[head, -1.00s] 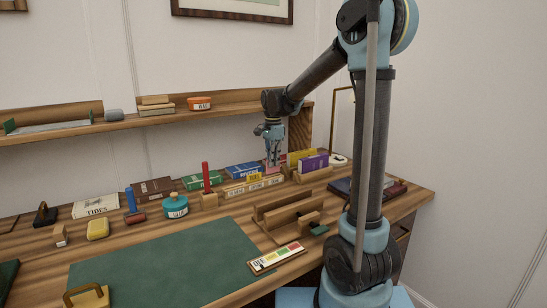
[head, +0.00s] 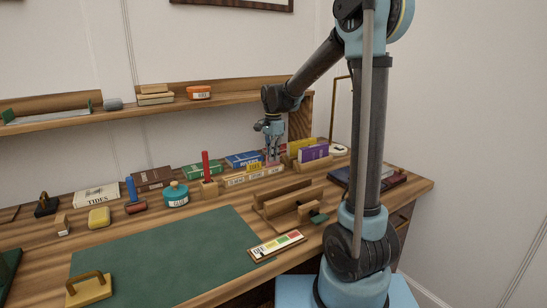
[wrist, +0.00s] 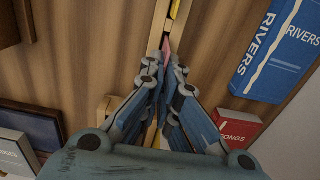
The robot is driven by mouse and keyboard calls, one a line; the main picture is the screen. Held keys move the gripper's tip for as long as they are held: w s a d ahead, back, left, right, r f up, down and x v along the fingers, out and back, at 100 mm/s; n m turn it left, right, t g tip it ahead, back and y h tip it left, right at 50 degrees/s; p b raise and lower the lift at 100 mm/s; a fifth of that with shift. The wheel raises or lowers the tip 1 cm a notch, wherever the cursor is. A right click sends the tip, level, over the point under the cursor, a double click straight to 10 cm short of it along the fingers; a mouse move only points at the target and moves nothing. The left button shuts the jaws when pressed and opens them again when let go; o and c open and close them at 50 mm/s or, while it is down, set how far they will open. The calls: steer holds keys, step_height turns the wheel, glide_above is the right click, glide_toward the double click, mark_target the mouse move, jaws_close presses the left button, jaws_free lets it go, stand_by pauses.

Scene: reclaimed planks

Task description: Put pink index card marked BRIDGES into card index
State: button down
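The card index (head: 254,178) is a long, narrow pale wooden tray with labels along its front, on the desk near the wall. A yellow card (head: 254,166) stands up in it. My gripper (head: 272,158) points down over its right end. In the wrist view the fingers (wrist: 166,72) are closed together, with the pink card (wrist: 167,46) showing as a thin sliver at their tips. The fingers hide most of the card, and its marking is not readable. I cannot tell whether its lower edge is inside the tray.
Purple and yellow cards stand in a wooden holder (head: 308,159) just right of my gripper. A wooden rack (head: 288,205) stands in front. The green mat (head: 165,255) is mostly clear.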

steer(key=shift+f, duration=0.95)
stand_by(0.7)
steer(key=c, duration=1.7)
jaws_free()
